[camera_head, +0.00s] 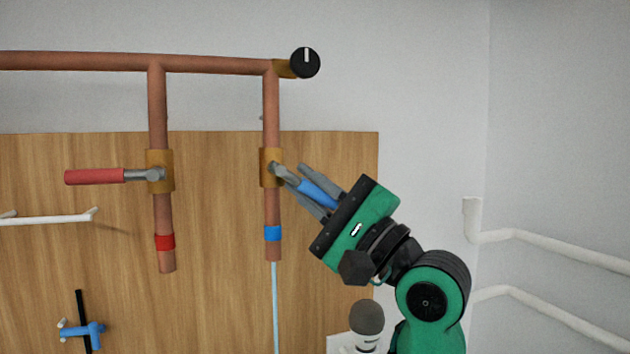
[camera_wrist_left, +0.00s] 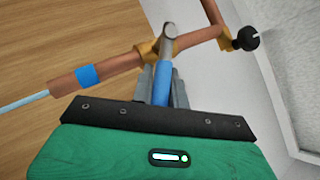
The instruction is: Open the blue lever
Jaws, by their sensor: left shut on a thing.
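The blue lever (camera_head: 318,194) sits on the brass valve (camera_head: 268,180) of the right copper pipe, which has a blue band. The lever slants down to the right from the valve. My left gripper (camera_head: 303,181) is shut on the blue handle, one finger on each side of it. In the left wrist view the blue lever (camera_wrist_left: 162,82) lies between the grey fingers (camera_wrist_left: 161,76), and its metal stem runs to the valve. A thin light-blue line (camera_head: 275,305), like a water stream, runs down from the pipe's open end. My right gripper is not in view.
A red lever (camera_head: 95,177) sticks out left from the left pipe's valve. A black knob (camera_head: 305,62) ends the top pipe. A wooden panel (camera_head: 215,290) stands behind. White pipes (camera_head: 560,250) run along the right wall.

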